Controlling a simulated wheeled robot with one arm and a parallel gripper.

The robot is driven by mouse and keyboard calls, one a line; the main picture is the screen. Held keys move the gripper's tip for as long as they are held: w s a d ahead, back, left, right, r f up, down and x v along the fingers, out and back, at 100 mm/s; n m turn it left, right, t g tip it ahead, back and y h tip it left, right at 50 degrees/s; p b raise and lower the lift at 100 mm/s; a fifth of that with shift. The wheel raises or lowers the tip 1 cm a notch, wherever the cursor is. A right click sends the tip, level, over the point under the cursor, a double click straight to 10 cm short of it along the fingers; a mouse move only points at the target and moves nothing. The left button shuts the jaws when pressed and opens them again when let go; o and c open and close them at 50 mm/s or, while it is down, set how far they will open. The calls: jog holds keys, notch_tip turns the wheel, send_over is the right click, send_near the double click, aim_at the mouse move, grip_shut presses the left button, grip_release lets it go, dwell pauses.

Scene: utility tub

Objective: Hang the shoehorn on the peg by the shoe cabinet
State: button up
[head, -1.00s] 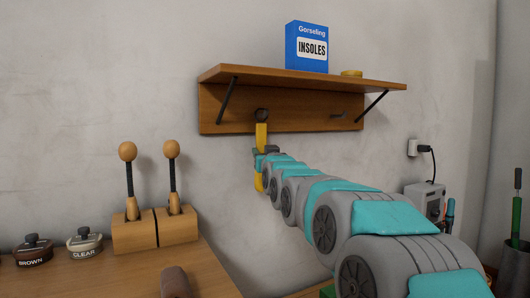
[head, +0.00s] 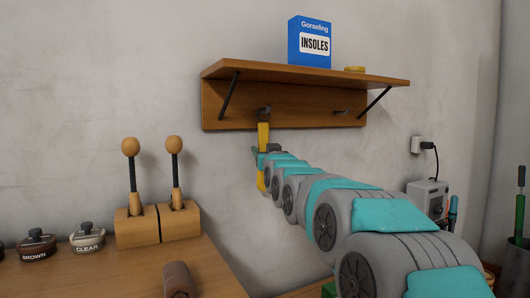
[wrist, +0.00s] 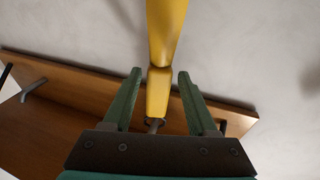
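The yellow shoehorn (head: 263,141) hangs nearly upright below the left peg (head: 265,110) of the wooden wall rack. Its dark loop end is at that peg; the loop looks to be around it, but details are small. In the wrist view the shoehorn (wrist: 165,40) runs between the fingers of my gripper (wrist: 157,88), with a gap on each side, and the peg end (wrist: 155,126) shows at its loop. My gripper (head: 262,157) is open around the shoehorn's upper part. The shoe cabinet cannot be made out for certain.
The rack's shelf (head: 310,75) carries a blue insoles box (head: 309,42) and a small yellow tin (head: 355,69). A second peg (head: 342,112) is bare.

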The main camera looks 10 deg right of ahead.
jog(key=shift+o, duration=0.9)
jog(key=shift+s, duration=0.15)
jog(key=s, duration=0.7)
jog(key=s+f+g, duration=0.6)
jog(key=s+f, duration=0.4)
jog(key=f, duration=0.5)
jog(key=s+f+g, duration=0.5)
jog(key=s+f, duration=0.5)
jog(key=f, duration=0.4)
jog(key=s+f+g, duration=0.3)
jog(key=s+f, duration=0.1)
jog(key=s, duration=0.6)
jog(key=s+d+f+g, duration=0.1)
jog(key=s+f+g, duration=0.2)
jog(key=s, duration=0.7)
jog(key=s+f+g+h, duration=0.1)
jog(key=s+f+g, duration=0.3)
jog(key=s, duration=0.6)
jog(key=shift+s+d+f+m+p, duration=0.2)
jog(key=shift+d+f+m+p, duration=0.1)
jog(key=shift+f, duration=0.25)
